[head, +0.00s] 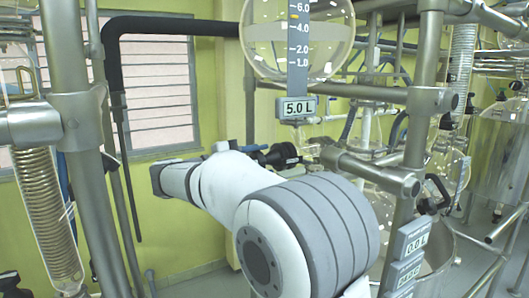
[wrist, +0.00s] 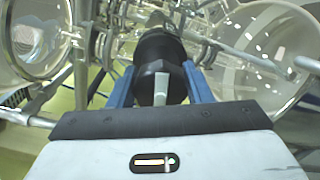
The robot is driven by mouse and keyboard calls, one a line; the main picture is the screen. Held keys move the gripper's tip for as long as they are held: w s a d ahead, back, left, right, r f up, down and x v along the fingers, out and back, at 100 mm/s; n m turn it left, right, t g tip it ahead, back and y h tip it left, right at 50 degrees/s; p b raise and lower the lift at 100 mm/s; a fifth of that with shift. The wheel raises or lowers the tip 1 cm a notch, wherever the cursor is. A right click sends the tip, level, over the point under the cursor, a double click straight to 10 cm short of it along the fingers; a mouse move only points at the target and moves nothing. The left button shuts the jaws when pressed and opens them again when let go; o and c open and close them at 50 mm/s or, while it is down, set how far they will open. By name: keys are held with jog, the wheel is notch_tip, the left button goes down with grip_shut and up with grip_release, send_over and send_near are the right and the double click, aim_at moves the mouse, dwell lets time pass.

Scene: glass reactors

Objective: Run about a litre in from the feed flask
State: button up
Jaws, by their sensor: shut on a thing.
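The feed flask (head: 330,45) is a round clear glass vessel at the top middle of the head view. It has a grey scale strip (head: 298,40) and a display (head: 298,107) that reads 5.0 L. Below it is a black valve knob (head: 281,156), which also shows in the wrist view (wrist: 160,50). My gripper (wrist: 158,70) is shut on this knob, one blue finger on each side. A pale mark (wrist: 161,88) shows on the knob's near side. In the head view my arm hides much of the vessel below. A lower display (head: 414,240) seems to read 0.0 L.
Steel frame posts (head: 80,130) stand at the left and a post with clamps (head: 425,90) at the right, close to my arm. A glass coil condenser (head: 40,205) hangs at the far left. Glass vessels (wrist: 270,55) flank my gripper in the wrist view.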

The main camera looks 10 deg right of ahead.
jog(key=shift+w+a+r+n+p, duration=0.1)
jog(key=shift+r+n+p, duration=0.15)
jog(key=shift+n+p, duration=0.45)
jog(key=o, duration=0.6)
jog(key=shift+c, duration=0.2)
jog(key=o, duration=0.3)
jog(key=shift+a+f, duration=0.1)
jog(key=shift+a, duration=0.05)
jog(key=shift+o, duration=0.7)
jog(key=shift+f, duration=0.1)
jog(key=b+v, duration=0.2)
jog(key=v, duration=0.5)
jog(key=shift+a, duration=0.25)
